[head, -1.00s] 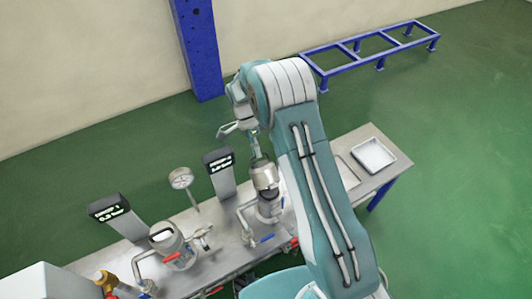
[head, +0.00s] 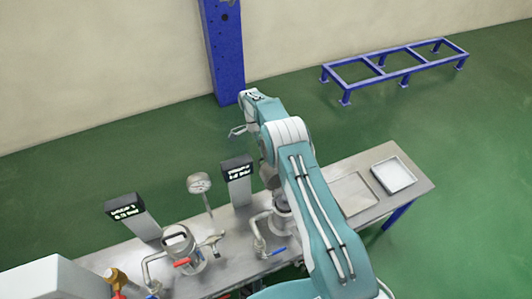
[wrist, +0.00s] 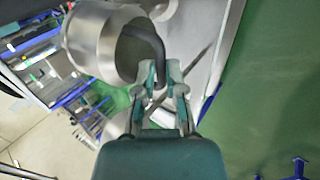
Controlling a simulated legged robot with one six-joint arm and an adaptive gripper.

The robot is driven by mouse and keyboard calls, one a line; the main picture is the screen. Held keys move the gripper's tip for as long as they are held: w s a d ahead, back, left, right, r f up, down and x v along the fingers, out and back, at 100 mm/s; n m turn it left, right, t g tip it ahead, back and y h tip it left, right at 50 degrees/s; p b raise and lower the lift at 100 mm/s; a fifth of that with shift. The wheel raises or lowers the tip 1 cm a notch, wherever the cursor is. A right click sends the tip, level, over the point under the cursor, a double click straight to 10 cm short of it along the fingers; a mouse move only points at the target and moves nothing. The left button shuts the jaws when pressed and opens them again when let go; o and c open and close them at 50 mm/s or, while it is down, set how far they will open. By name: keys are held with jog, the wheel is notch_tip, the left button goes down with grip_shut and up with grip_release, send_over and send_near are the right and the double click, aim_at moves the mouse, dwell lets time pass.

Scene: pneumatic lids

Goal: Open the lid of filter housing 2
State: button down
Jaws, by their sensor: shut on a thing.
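Whether the lid is raised cannot be told.
Filter housing 1 (head: 182,248) with a red-handled valve (head: 182,262) stands to the left. A gauge (head: 199,183) and two display posts, one here (head: 237,168), rise nearby. A blue-handled valve (head: 278,251) is close to housing 2. A white tray (head: 394,174) lies at the right.

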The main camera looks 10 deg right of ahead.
jog(key=shift+w+a+f, duration=0.1)
jog(key=shift+w+f, duration=0.3)
jog(key=shift+f, duration=0.25)
jog(key=shift+f, duration=0.15)
jog(key=c, duration=0.7)
grip_release()
jog(key=shift+f, duration=0.1)
jog(key=shift+w+a, duration=0.1)
jog(key=shift+w, duration=0.05)
notch_tip(320, 180, up, 10)
jog(key=shift+a+f, duration=0.1)
